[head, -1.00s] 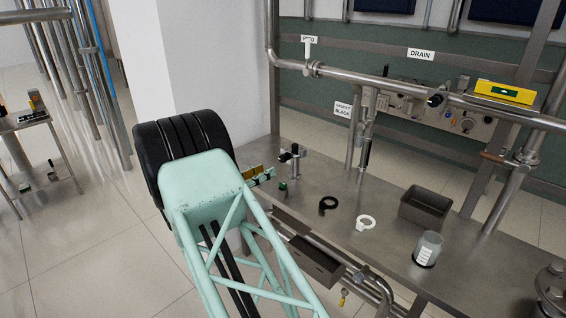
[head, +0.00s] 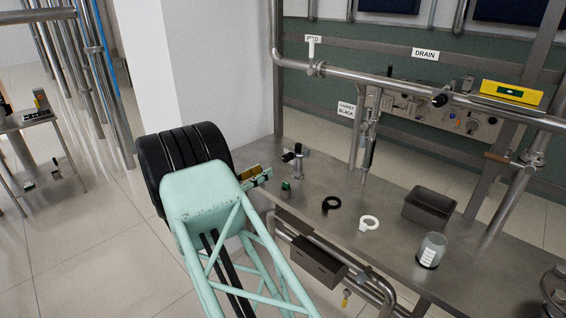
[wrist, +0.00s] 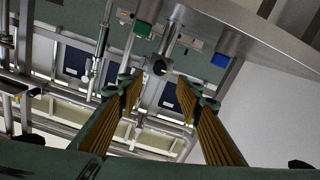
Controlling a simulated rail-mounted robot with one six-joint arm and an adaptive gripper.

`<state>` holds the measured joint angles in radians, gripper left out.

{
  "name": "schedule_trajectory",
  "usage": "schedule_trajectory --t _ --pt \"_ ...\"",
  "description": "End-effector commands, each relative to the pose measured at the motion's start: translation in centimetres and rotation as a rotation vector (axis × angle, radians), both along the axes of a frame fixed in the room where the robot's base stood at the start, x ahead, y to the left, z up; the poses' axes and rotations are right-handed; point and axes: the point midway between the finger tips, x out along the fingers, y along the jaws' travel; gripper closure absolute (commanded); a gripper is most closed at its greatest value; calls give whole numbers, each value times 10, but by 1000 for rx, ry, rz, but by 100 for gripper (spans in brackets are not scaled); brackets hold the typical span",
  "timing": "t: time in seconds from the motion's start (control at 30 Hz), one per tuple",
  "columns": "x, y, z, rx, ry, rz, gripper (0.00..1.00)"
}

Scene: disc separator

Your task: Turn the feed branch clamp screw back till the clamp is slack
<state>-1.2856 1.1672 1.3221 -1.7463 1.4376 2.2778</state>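The feed branch clamp (head: 317,68) is a metal ring fitting on the upper pipe at the back, in the head view. A pale T-shaped piece (head: 312,46), which looks like its screw, stands up from it and partly covers the feed label. My gripper (head: 259,176) is low at the bench's left edge, well below and left of the clamp. In the wrist view my gripper (wrist: 158,92) is open, its two ribbed fingers apart with nothing between them. I cannot pick out the clamp screw in the wrist view.
A post with a black knob (head: 297,160) and a green block (head: 286,185) stand close to my gripper. A black ring (head: 331,204), white ring (head: 369,223), grey bin (head: 428,210) and jar (head: 431,251) are on the bench. A sloping probe (head: 369,150) hangs below the pipe.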

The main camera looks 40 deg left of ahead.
Motion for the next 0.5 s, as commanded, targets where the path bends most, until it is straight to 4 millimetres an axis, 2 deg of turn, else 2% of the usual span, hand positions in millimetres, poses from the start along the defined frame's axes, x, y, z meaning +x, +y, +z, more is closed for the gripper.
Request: schedule_trajectory --t 0.5 --pt "66 -5 -1 0 -1 -2 68"
